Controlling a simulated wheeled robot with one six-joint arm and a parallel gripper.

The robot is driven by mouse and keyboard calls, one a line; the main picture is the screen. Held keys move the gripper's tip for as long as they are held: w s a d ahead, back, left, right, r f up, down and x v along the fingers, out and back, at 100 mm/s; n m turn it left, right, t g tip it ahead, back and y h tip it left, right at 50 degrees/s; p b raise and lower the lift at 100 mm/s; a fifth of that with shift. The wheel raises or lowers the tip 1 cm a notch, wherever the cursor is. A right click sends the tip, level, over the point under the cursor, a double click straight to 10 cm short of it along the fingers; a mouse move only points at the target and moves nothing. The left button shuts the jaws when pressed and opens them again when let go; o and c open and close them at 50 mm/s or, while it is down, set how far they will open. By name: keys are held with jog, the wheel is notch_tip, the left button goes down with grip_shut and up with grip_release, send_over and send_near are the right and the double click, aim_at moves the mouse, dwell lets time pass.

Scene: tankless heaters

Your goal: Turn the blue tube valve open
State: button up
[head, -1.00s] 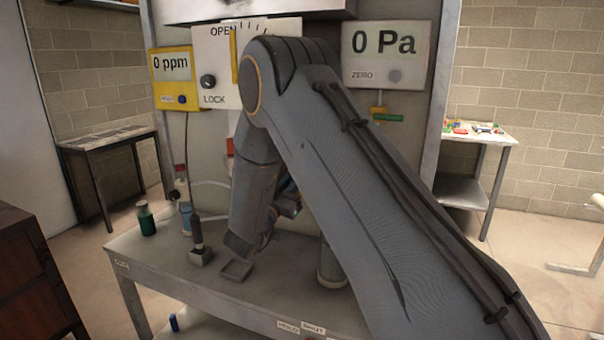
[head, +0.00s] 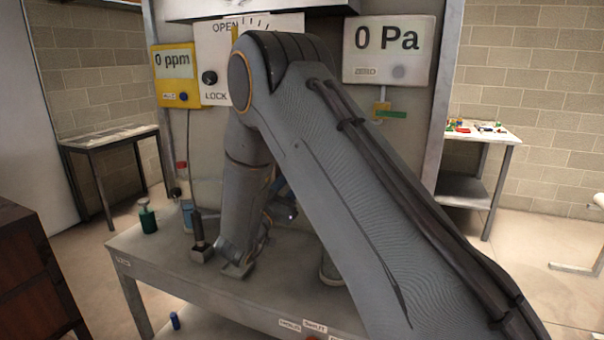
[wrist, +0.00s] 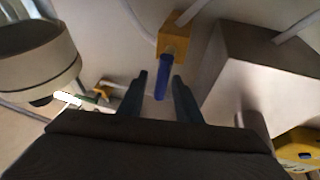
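The blue valve handle (wrist: 161,84) hangs from a yellow-orange valve body (wrist: 175,38) with pale tubes in the wrist view. My gripper (wrist: 160,76) is open, with one dark finger on each side of the blue handle. Small gaps show between handle and fingers, and I see no clear contact. In the head view my arm covers most of the space around the valve, so the handle cannot be made out clearly there.
A green-handled valve (head: 391,114) sits below the 0 Pa display (head: 389,50). A grey box (wrist: 255,75) stands right of the blue handle and a round pale vessel (wrist: 38,60) left. A green bottle (head: 148,220) stands on the bench (head: 150,255).

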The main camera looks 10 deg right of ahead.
jog(key=b+v, duration=0.1)
jog(key=v, duration=0.4)
jog(key=shift+r, duration=0.1)
